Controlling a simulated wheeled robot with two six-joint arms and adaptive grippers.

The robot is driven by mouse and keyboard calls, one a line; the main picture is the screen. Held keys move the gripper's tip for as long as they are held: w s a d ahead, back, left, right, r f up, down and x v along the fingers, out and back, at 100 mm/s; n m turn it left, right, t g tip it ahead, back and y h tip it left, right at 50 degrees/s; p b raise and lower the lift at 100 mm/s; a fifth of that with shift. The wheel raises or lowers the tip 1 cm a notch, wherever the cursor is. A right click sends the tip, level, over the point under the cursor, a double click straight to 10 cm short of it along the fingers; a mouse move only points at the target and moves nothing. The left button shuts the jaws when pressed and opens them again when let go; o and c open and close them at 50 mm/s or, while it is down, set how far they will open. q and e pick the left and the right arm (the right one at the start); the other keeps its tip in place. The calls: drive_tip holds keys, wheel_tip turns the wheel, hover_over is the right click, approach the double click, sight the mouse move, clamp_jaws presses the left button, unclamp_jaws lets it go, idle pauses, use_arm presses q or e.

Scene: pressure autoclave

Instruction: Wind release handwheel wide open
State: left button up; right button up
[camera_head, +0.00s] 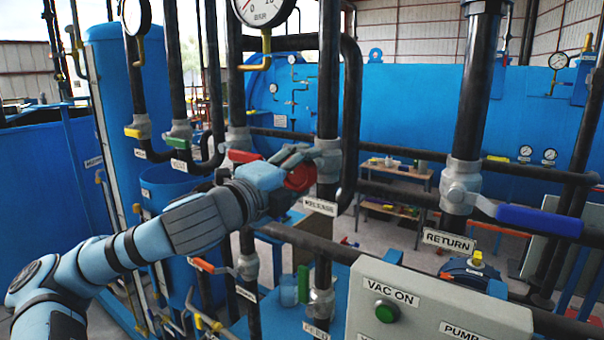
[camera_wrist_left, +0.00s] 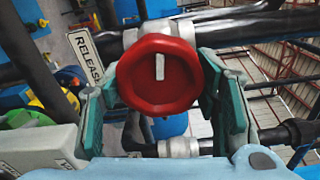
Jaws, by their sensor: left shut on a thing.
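The release handwheel (camera_wrist_left: 157,75) is a round red wheel with a white mark, seen face-on in the left wrist view. Its white mark stands about upright. It sits on a grey valve body on a dark pipe, beside a tag (camera_wrist_left: 87,55) reading RELEASE. In the head view the red handwheel (camera_head: 300,176) is partly hidden by my gripper. My left gripper (camera_head: 290,165) is shut on the handwheel; in the left wrist view its teal-padded fingers (camera_wrist_left: 160,92) lie on either side of the rim. My right gripper is not in view.
A grey panel (camera_head: 440,312) with a green VAC ON button (camera_head: 387,311) stands at the front. A blue-handled RETURN valve (camera_head: 540,220) juts out at the right. Dark vertical pipes and an orange-handled valve (camera_head: 215,267) crowd the space around my left arm.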

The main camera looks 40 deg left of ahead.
use_arm(q)
drive_tip(key=n, duration=0.4)
drive_tip(key=shift+n, duration=0.3)
drive_tip(key=n+b, duration=0.1)
drive_tip(key=n, duration=0.4)
drive_tip(key=n+b, duration=0.1)
drive_tip(key=n, duration=0.4)
drive_tip(key=shift+a+n, duration=0.1)
drive_tip(key=shift+n, duration=0.3)
drive_tip(key=n+b, duration=0.1)
drive_tip(key=n, duration=0.3)
drive_tip(key=shift+s+n, duration=0.1)
drive_tip(key=shift+n, duration=0.2)
drive_tip(key=shift+a+r, duration=0.1)
drive_tip(key=o, duration=1.2)
drive_tip(key=shift+r, duration=0.1)
drive_tip(key=shift+c, duration=0.2)
drive_tip(key=shift+s, duration=0.1)
